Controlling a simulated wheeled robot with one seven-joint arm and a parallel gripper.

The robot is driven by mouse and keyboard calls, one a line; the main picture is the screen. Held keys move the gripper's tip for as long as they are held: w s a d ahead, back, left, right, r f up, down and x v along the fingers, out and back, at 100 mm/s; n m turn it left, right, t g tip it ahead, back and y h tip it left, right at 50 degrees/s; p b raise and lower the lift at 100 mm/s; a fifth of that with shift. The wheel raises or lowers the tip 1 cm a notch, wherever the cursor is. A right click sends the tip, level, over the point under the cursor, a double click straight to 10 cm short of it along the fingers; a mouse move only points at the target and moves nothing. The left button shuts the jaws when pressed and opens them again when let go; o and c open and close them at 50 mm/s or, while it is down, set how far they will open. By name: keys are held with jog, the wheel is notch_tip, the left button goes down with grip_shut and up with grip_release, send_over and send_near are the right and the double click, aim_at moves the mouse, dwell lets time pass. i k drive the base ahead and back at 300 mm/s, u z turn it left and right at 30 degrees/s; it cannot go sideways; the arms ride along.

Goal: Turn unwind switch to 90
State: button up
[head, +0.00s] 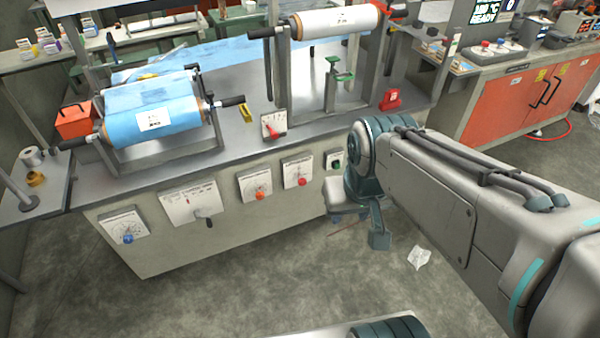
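Several control panels sit on the front of the grey bench (170,250). They are a dial with a blue knob (127,239), a panel with a black-handled lever (205,217), a dial with an orange knob (260,195) and a dial with a red knob (302,182). A small panel with a red-handled switch (273,130) stands on the bench top. The lettering is too small to read, so I cannot tell which is the unwind switch. My gripper (378,240) hangs low, right of the panels and apart from them. Its fingers are not clear.
A blue film roll (150,105) and a white roll (335,20) sit in stands on the bench. Crumpled paper (419,257) lies on the floor. The floor before the panels is clear.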

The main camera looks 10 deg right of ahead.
aim_at(302, 181)
jog(key=u, duration=0.2)
jog(key=i, duration=0.85)
jog(key=z, duration=0.35)
